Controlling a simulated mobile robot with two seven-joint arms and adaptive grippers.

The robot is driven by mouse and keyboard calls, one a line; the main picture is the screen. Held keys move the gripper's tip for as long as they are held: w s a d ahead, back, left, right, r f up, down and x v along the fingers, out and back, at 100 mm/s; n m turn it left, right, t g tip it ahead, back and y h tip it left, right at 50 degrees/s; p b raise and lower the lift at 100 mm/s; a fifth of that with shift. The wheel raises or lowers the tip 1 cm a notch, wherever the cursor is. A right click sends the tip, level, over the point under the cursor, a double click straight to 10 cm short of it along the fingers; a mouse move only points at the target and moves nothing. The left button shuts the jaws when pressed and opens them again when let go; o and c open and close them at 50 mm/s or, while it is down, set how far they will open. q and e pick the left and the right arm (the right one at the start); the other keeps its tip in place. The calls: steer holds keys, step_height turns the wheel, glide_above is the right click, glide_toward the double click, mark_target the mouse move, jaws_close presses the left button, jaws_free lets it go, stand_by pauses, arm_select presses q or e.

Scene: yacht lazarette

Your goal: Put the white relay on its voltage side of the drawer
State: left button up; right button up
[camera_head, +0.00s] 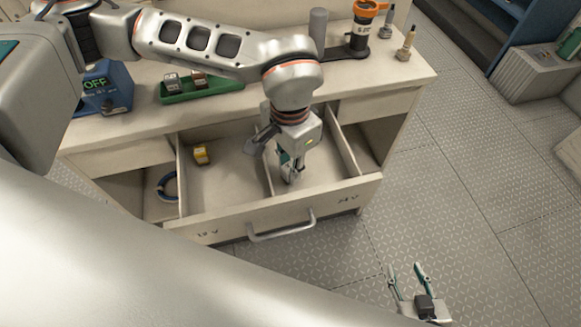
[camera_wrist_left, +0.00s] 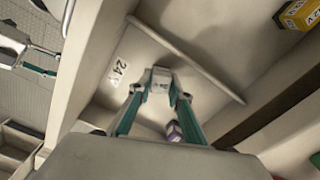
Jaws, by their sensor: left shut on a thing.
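The drawer (camera_head: 225,190) is open, with a divider (camera_wrist_left: 190,60) between two compartments. Its front is marked "12 V" on the left and "24 V" on the right. My left gripper (camera_head: 291,178) reaches down into the right, 24 V compartment. In the left wrist view its fingertips (camera_wrist_left: 160,88) are shut on the white relay (camera_wrist_left: 160,76), beside a "24 V" mark. Whether the relay touches the drawer floor I cannot tell. A yellow relay (camera_head: 201,155) marked 12 V lies in the left compartment. My right gripper (camera_head: 406,268) is open and empty, over the floor at lower right.
A purple-and-white item (camera_wrist_left: 173,131) shows between my left fingers. A green tray (camera_head: 205,91) with two small relays and a blue box (camera_head: 108,88) reading OFF stand on the bench. An orange-topped tool (camera_head: 361,30) stands at the back right. A blue coil (camera_head: 167,186) lies left of the drawer.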

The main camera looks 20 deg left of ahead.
arm_select(q)
steer(key=shift+f, duration=0.55)
steer(key=shift+f, duration=0.1)
steer(key=o, duration=0.9)
steer(key=shift+o, duration=0.2)
step_height(320, 180, up, 12)
steer(key=p, duration=0.1)
steer(key=shift+s, duration=0.1)
